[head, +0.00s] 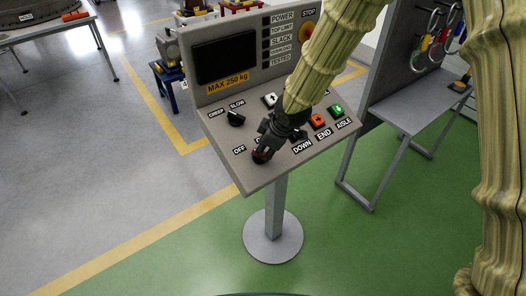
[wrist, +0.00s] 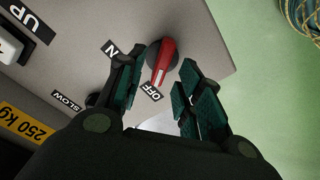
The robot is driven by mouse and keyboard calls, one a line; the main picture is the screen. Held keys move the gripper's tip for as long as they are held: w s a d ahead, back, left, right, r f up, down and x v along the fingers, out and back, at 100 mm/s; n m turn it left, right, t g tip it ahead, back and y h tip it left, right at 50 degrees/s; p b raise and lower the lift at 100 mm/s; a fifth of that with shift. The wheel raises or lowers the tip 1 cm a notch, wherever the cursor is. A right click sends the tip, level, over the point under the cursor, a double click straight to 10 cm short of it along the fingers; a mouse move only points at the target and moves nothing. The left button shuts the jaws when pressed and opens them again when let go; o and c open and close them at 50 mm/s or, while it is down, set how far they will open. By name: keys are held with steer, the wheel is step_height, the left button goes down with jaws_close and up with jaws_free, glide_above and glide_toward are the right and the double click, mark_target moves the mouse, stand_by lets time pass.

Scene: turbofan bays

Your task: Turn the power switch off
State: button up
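The power switch (wrist: 162,62) is a red bar knob on a dark round base, on the sloped grey control panel (head: 223,139). In the wrist view the white mark on the bar is at the end near the OFF label (wrist: 152,93). The ON label (wrist: 110,48) is partly covered by a finger. My gripper (wrist: 160,72) is open, with its green-padded fingers on either side of the knob and visible gaps to it. In the head view my gripper (head: 263,150) is over the lower left of the panel and hides most of the switch.
A CREEP/SLOW knob (head: 236,118) lies just above and left of my gripper. Orange (head: 317,121) and green (head: 337,110) buttons are to the right. The panel stands on a post with a round base (head: 273,238). A grey bench (head: 420,105) stands at the right. Open floor lies at the left.

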steer(key=v, duration=0.7)
steer(key=shift+d+r, duration=0.15)
steer(key=shift+r, duration=0.15)
steer(key=shift+s+f, duration=0.1)
